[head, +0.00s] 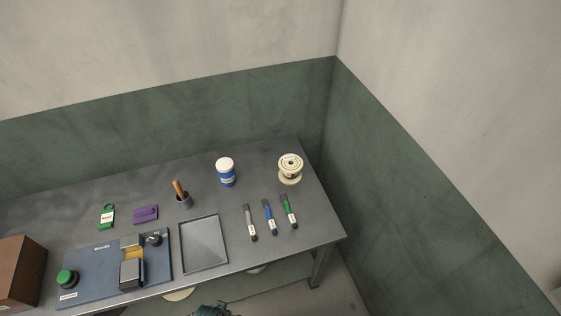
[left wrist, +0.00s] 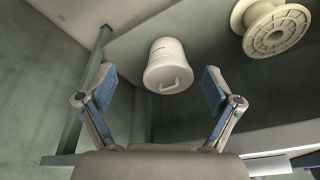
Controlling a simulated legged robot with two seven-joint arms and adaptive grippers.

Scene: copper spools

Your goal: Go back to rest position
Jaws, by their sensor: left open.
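My left gripper (left wrist: 158,82) is open and empty in the left wrist view, its two blue-padded fingers spread wide. A white bucket-like container (left wrist: 166,66) shows beyond the gap between the fingers, apart from them as far as I can tell. A pale spool (left wrist: 276,30) shows at the upper right of that view. In the head view, a dark part (head: 212,309) cuts into the bottom edge; I cannot tell which part it is. No gripper can be made out clearly there, and my right gripper is not in view.
The grey table (head: 335,232) stands against green-grey walls. It carries a white spool (head: 290,167), a blue-and-white jar (head: 226,172), an empty tray (head: 204,244), several marker-like tools, a blue fixture (head: 90,268) and a brown box (head: 20,272). A lower shelf (head: 290,268) shows beneath.

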